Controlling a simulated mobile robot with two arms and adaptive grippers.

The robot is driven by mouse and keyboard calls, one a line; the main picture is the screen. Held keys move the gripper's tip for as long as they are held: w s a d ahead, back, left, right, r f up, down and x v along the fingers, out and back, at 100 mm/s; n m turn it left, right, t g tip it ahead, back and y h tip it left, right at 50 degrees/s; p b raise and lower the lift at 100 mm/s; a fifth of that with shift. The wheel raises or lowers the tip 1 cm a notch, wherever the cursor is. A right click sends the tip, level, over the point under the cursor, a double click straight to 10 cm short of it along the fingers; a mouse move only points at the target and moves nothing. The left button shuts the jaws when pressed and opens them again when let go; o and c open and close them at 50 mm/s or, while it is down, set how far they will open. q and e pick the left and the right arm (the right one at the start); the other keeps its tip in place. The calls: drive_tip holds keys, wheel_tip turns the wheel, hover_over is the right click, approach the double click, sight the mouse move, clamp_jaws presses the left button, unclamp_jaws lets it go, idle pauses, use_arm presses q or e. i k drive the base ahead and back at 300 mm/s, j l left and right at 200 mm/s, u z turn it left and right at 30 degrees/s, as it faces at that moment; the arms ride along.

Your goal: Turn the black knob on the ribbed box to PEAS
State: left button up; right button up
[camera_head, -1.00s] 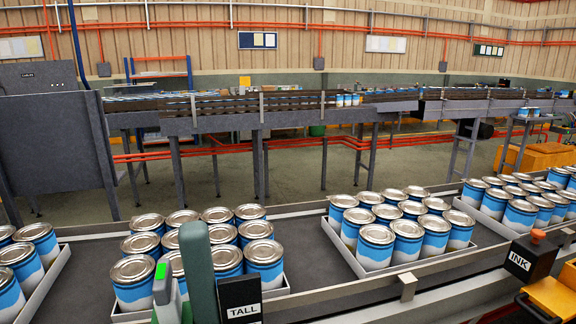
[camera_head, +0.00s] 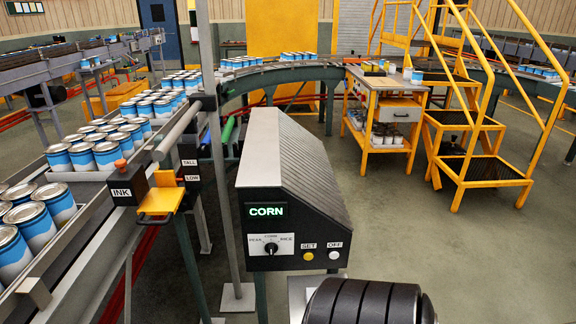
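CORN is at the top of the plate, a word that looks like PEAS at the left, and a small word at the right that I cannot read surely. The knob appears to point up towards CORN. Neither of my grippers is in view.
A yellow button (camera_head: 308,256) marked SET and a white button (camera_head: 334,255) marked OFF sit right of the knob. A conveyor with trays of blue cans (camera_head: 94,155) runs along the left. A yellow INK bracket (camera_head: 160,201) juts out there. Open floor (camera_head: 400,215) lies to the right.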

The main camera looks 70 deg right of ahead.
sight(271, 248)
drive_tip(key=z, duration=1.95)
